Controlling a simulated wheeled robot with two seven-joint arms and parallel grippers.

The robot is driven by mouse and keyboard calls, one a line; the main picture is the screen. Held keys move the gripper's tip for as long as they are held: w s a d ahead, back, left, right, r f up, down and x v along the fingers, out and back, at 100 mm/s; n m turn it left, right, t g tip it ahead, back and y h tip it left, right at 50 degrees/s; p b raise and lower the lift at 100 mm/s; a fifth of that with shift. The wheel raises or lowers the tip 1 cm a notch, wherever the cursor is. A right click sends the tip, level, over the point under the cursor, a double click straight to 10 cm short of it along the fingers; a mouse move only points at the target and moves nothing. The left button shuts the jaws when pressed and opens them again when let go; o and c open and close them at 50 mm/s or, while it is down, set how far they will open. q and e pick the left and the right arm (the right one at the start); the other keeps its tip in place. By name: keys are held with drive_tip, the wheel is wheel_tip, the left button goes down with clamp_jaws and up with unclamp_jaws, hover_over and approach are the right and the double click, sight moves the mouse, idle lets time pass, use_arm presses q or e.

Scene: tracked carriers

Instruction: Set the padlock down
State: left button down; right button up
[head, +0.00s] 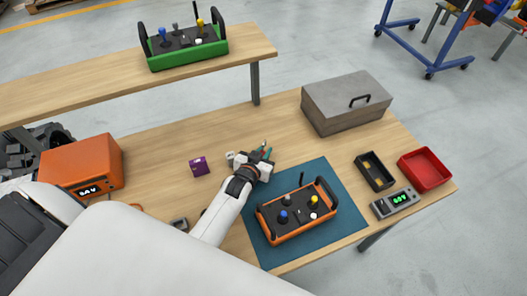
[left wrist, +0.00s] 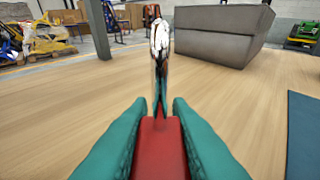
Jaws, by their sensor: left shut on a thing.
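My left gripper (head: 265,153) is over the wooden table, just beyond the far left corner of the teal mat (head: 258,244). In the left wrist view its teal fingers are shut on the red body of the padlock (left wrist: 158,148), one finger on each side. The padlock's shiny metal shackle (left wrist: 160,55) points away from the gripper. In the head view the padlock is mostly hidden by the gripper. I cannot tell whether it touches the table. My right gripper is not in view.
An orange-framed controller (head: 290,232) stands on the mat. A grey toolbox (head: 335,118) is behind, a purple box (head: 199,166) to the left. A black bin (head: 368,180), red bin (head: 425,170) and meter (head: 395,203) are at right. Bare table (head: 165,150) lies left of the gripper.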

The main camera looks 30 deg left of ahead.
use_arm(q)
drive_tip(key=c, duration=1.3)
unclamp_jaws()
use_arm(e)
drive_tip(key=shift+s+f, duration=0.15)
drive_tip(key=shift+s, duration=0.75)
use_arm(q)
drive_tip(key=shift+s+r, duration=0.1)
drive_tip(key=shift+s, duration=0.15)
drive_tip(key=v, duration=1)
drive_tip(key=shift+s, duration=0.3)
drive_tip(key=shift+s+d+r+b, duration=0.1)
drive_tip(key=shift+s+r+b, duration=0.2)
drive_tip(key=shift+s, duration=0.2)
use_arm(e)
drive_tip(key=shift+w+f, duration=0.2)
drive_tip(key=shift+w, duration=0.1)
